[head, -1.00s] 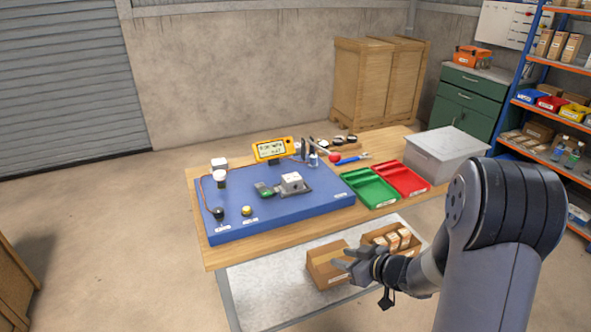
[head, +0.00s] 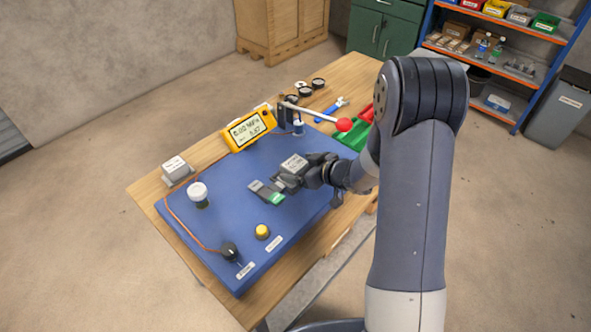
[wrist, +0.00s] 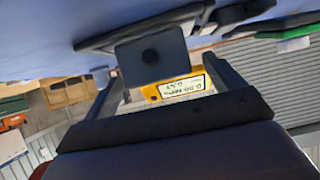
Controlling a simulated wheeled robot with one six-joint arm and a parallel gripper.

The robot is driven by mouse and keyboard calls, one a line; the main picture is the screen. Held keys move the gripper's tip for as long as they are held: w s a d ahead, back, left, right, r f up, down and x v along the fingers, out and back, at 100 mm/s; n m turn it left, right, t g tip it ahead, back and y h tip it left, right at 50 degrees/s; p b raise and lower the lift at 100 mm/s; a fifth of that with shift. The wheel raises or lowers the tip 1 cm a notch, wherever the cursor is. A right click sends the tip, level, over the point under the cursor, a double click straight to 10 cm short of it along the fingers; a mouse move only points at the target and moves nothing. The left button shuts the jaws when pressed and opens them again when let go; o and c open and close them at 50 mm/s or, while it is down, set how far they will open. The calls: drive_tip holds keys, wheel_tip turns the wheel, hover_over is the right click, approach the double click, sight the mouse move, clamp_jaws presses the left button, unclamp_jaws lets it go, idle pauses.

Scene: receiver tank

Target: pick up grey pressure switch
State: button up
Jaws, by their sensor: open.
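A grey box-shaped switch with a pale label on top (head: 294,162) sits near the middle of the blue mat (head: 225,215), beside a dark plate with a green part (head: 270,194). My gripper (head: 286,180) is low over the mat, right at the switch's near side. In the wrist view, the switch (wrist: 150,60) shows a dark grey face with a round black hole. It lies between my two spread fingers (wrist: 165,65), nearer the left one. The gripper is open; I cannot tell whether either finger touches the switch.
A yellow meter (head: 249,130) stands behind the switch, and a red-knobbed lever (head: 318,115) behind right. A white-capped fitting (head: 198,194), yellow button (head: 262,232), black knob (head: 229,251) and another grey box (head: 176,168) are leftward. The mat's front right is clear.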

sight(291, 165)
drive_tip(key=shift+x, duration=2.35)
drive_tip(key=shift+d, duration=0.1)
drive_tip(key=shift+c, duration=0.6)
drive_tip(key=c, duration=1)
drive_tip(key=shift+c, duration=1.3)
drive_tip(key=shift+r, duration=0.1)
